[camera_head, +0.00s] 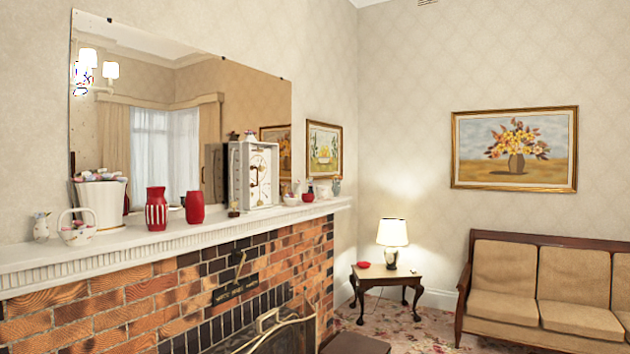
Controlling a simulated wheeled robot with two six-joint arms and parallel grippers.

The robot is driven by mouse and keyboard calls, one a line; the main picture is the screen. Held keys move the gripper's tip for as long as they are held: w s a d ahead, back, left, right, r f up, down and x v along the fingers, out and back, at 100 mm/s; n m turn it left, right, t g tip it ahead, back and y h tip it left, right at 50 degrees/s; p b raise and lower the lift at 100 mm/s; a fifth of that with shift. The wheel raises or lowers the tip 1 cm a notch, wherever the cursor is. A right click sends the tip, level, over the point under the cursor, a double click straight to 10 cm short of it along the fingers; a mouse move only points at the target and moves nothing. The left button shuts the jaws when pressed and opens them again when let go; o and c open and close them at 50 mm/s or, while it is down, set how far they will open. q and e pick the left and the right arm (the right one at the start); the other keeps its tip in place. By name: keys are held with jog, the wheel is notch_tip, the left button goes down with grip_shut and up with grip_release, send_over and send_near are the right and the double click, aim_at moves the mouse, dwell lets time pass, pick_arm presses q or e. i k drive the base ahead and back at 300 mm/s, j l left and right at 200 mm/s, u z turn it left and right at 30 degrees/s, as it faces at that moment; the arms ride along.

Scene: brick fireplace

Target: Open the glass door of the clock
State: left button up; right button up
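The clock (238,178) is a white box-shaped case standing upright on the mantel shelf, right of the middle of the mirror. Its framed front (261,201) faces right and toward the room, with a dial and dark hands visible inside. The glass itself is hard to make out, and I cannot tell whether the door is shut or ajar. Neither of my grippers is in view.
The white mantel (130,244) carries a pot (101,204), two red vases (156,209) (195,207) and small ornaments. Below are the brick fireplace (160,300) and a metal-framed fire screen (282,330). A side table (386,272) and sofa (505,285) stand right.

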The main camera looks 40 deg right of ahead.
aim_at(247, 168)
jog(key=z, duration=1.15)
jog(key=i+l, duration=0.25)
jog(key=i, duration=0.25)
jog(key=i+l, duration=0.3)
jog(key=i, duration=0.15)
jog(key=i+l, duration=0.25)
jog(key=i, duration=0.25)
jog(key=i+l, duration=0.25)
jog(key=i, duration=0.2)
